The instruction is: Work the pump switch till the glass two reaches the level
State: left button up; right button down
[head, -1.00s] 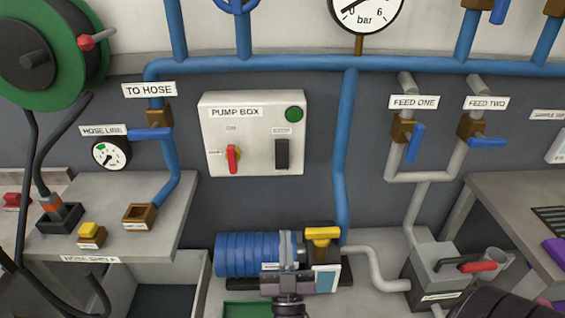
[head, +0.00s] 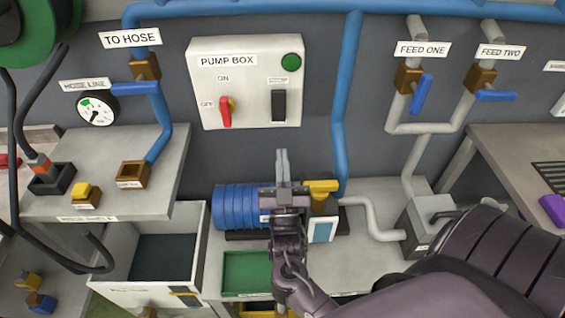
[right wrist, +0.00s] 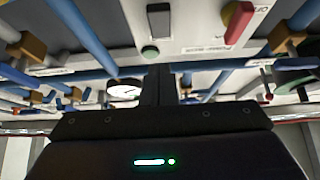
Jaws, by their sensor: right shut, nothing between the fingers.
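The white pump box (head: 248,112) hangs on the dark back wall, with ON and OFF labels. Its red switch handle (head: 226,113) stands near upright beside the OFF label; the handle also shows in the right wrist view (right wrist: 240,22). Right of it are a black rocker (head: 279,105) and a green button (head: 291,62). My right gripper (head: 282,154) is shut and empty, pointing up just below the box's lower right part and apart from the switch. In the right wrist view its closed fingers (right wrist: 158,84) point toward the box. Glass two and my left gripper are not in view.
The blue pump motor (head: 236,207) lies below my gripper. The feed one handle (head: 421,93) stands near upright; the feed two handle (head: 496,96) lies level. Left are the hose shelf (head: 75,205) and an open drawer (head: 180,210). A blue pipe (head: 345,100) runs right of the box.

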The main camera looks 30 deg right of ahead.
aim_at(279, 115)
jog(key=w+d+r, duration=0.1)
jog(key=w, duration=0.1)
jog(key=w+d+p, duration=0.1)
jog(key=w+d, duration=0.1)
jog(key=w, duration=0.1)
jog(key=w+d+r+p, duration=0.1)
jog(key=w, duration=0.1)
jog(key=shift+w+d+r, duration=0.15)
jog(key=shift+d+r, duration=0.1)
jog(key=shift+r, duration=0.1)
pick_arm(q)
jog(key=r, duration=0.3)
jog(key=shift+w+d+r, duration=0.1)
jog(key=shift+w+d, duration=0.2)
pick_arm(e)
jog(key=shift+w+f, duration=0.1)
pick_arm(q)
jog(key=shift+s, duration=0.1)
